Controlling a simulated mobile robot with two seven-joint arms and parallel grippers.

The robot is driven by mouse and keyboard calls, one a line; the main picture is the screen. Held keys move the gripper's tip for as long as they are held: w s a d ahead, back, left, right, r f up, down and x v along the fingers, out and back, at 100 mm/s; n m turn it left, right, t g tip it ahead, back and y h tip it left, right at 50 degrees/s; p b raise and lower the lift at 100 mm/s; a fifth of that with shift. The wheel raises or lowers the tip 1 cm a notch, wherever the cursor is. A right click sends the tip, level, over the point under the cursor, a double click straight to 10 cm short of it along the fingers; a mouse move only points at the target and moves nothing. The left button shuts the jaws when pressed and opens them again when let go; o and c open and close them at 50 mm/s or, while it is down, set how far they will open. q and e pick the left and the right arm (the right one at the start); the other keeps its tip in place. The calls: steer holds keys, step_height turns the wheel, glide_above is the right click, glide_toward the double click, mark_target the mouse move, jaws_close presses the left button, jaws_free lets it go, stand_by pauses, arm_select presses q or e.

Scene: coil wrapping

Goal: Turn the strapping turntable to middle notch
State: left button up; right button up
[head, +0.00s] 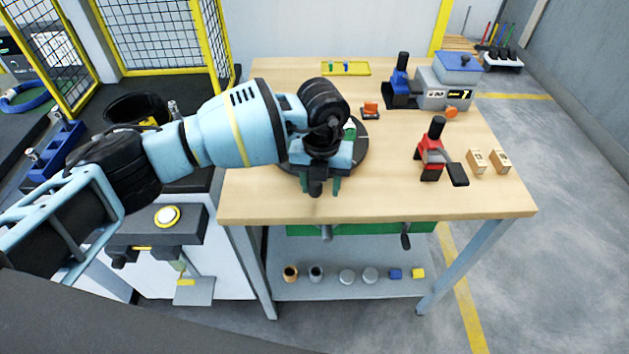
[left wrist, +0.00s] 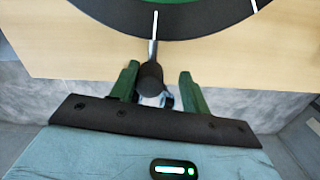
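The strapping turntable (head: 363,152) is a dark round disc on the wooden table, mostly hidden under my left arm in the head view. In the left wrist view its dark rim (left wrist: 195,22) shows at the top, with a green inner area and white marks. One white mark lines up with a dark handle (left wrist: 150,79) that sticks out from the rim. My left gripper (left wrist: 160,85) is open, its two green fingers apart on either side of the handle, which is nearer the left finger. The gripper (head: 321,186) is also above the table's front part in the head view. My right gripper is not in view.
A red lever device (head: 432,155) and two wooden blocks (head: 476,162) stand right of the turntable. A blue and grey machine (head: 445,90) and a yellow tray (head: 346,69) are at the back. An orange piece (head: 370,109) lies close behind the disc. Bare tabletop lies front right.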

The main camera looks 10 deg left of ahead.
arm_select(q)
steer(key=shift+o, duration=0.6)
steer(key=shift+d+r, duration=0.1)
steer(key=shift+d, duration=0.2)
steer(key=shift+a, duration=0.15)
steer(key=shift+a, duration=0.1)
steer(key=shift+r, duration=0.2)
step_height(320, 180, up, 7)
steer(key=shift+r, duration=0.2)
steer(key=shift+c, duration=0.4)
